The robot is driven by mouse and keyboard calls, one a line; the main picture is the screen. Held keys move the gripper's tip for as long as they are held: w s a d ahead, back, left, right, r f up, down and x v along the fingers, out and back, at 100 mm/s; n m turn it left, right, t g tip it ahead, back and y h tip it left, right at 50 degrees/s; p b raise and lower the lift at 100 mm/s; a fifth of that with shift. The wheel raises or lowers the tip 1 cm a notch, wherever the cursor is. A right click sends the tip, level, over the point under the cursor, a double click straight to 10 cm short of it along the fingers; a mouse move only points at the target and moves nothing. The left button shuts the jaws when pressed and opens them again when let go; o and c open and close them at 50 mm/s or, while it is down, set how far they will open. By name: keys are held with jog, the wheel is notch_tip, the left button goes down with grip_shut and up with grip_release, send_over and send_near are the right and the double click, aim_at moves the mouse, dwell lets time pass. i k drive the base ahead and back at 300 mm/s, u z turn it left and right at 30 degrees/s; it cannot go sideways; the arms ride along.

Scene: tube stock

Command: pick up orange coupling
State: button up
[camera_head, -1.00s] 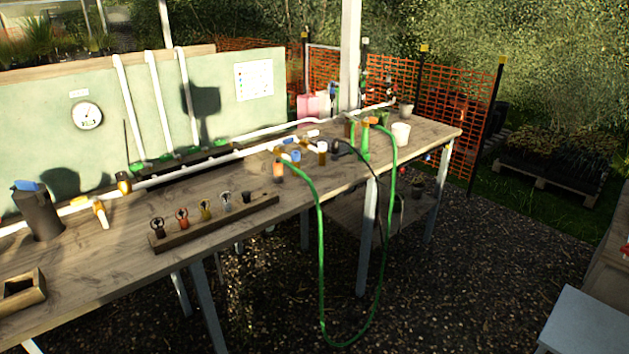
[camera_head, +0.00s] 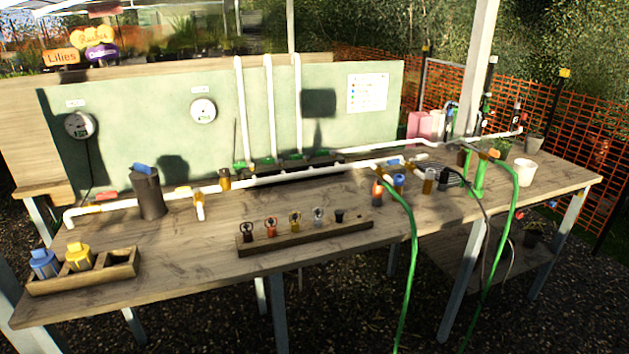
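An orange-red ring-topped piece (camera_head: 271,228) stands in a slot of the dark wooden rack (camera_head: 300,238) at the front middle of the bench, between a black piece (camera_head: 249,232) and a yellow one (camera_head: 295,222). Another orange-red fitting (camera_head: 377,190) stands upright farther right, close to the end of the green hose (camera_head: 414,250). I cannot tell from this view which of these is the orange coupling. My gripper is not in view.
The wooden bench (camera_head: 190,255) has bare room left of the rack. A wooden box (camera_head: 122,270) with blue and yellow fittings is at its left end. A dark cylinder (camera_head: 149,197) stands behind it. White pipe runs along the back. Green hoses hang over the front right edge.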

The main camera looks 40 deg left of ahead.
aim_at(379, 187)
jog(key=u, duration=0.75)
jog(key=i, duration=0.85)
jog(key=u, duration=0.45)
